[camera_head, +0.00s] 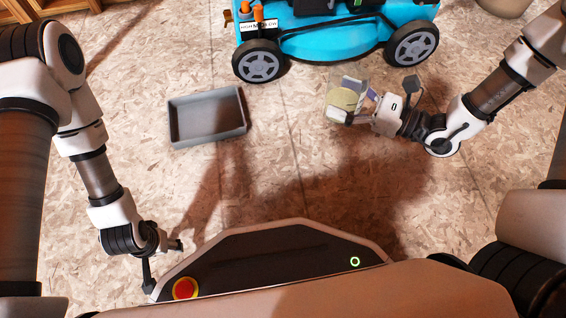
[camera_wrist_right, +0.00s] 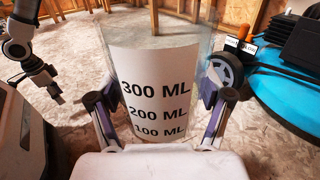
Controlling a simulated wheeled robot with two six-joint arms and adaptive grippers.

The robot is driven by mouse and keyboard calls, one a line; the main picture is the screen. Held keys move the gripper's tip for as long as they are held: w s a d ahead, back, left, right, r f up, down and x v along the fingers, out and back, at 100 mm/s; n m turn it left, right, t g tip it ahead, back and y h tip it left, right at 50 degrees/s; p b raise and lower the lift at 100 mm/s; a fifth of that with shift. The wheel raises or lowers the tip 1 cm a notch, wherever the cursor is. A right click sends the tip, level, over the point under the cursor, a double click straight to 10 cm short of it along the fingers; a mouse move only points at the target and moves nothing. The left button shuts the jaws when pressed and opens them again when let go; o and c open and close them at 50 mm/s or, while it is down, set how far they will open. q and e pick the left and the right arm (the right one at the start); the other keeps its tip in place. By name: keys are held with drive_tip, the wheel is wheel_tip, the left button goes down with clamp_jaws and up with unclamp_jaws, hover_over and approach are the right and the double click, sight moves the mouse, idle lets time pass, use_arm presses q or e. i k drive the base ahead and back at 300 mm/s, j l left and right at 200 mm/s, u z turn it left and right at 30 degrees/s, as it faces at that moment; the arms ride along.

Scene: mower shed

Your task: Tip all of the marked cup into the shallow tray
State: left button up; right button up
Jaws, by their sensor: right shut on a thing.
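The marked cup (camera_head: 345,98) is a clear cup with pale contents, to the right of centre in the head view. In the right wrist view the cup (camera_wrist_right: 155,95) shows 300, 200 and 100 ML marks and looks upright. My right gripper (camera_head: 358,105) is shut on the cup, one finger on each side. The shallow grey tray (camera_head: 207,140) lies on the floor left of the cup and looks empty. My left gripper (camera_head: 165,262) hangs low at the left, away from tray and cup; its finger opening cannot be made out.
A blue lawn mower (camera_head: 335,42) with grey wheels stands behind the cup and tray. Wooden framing (camera_head: 62,5) is at the top left. The board floor between tray and cup is clear.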

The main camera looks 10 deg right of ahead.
sight(211, 116)
drive_tip(key=i+j, duration=0.15)
drive_tip(key=j, duration=0.25)
drive_tip(key=i+j, duration=0.15)
drive_tip(key=j, duration=0.25)
drive_tip(key=i+j, duration=0.15)
drive_tip(key=j, duration=0.25)
drive_tip(key=i+j, duration=0.15)
drive_tip(key=j, duration=0.25)
drive_tip(key=i+z, duration=0.05)
